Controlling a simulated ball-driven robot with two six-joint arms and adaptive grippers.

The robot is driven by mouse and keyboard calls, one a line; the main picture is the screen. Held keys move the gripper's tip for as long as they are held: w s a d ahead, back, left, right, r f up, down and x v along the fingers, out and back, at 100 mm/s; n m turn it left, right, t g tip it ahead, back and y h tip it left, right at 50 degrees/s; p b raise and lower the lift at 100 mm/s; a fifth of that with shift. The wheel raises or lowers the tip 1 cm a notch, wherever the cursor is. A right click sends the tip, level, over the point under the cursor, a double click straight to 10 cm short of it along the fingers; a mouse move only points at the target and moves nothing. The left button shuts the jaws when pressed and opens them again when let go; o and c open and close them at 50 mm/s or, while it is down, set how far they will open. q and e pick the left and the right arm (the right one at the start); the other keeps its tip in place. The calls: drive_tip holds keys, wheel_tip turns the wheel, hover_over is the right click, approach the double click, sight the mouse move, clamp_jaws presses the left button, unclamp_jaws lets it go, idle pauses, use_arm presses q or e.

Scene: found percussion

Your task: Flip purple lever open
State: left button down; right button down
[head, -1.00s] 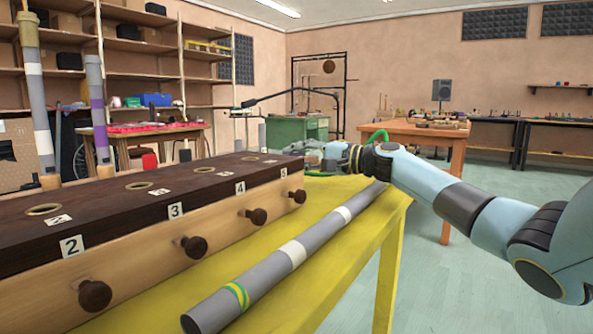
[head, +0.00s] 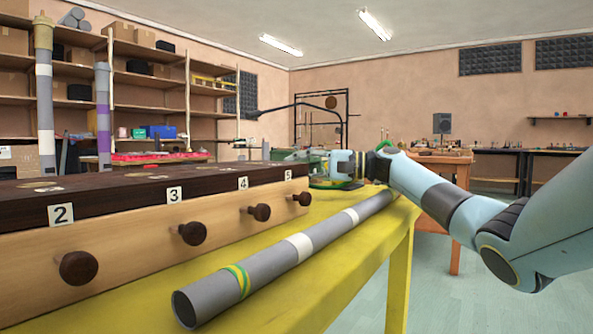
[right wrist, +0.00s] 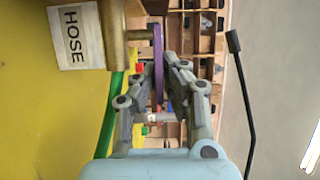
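The purple lever (right wrist: 158,62) shows in the right wrist view as a thin upright strip joined at its upper end to a brass valve (right wrist: 117,38). My right gripper (right wrist: 156,62) is open, one finger on each side of the lever with gaps visible; I cannot tell whether either finger touches it. In the head view my right gripper (head: 303,157) is at the far end of the yellow table (head: 340,268), and I cannot make out the lever there. My left gripper is not in view.
A HOSE label (right wrist: 74,36) and a green hose (right wrist: 117,105) lie left of the fingers in the wrist view. A long grey pipe (head: 330,228) lies along the table beside a wooden box (head: 135,240) with numbered labels and several knobs. Shelves stand behind.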

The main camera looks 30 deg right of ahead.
drive_tip(key=shift+f, duration=0.25)
drive_tip(key=c, duration=1.7)
unclamp_jaws()
drive_tip(key=shift+r, duration=0.1)
drive_tip(key=v, duration=0.7)
drive_tip(key=shift+s+d, duration=0.15)
drive_tip(key=shift+d, duration=0.05)
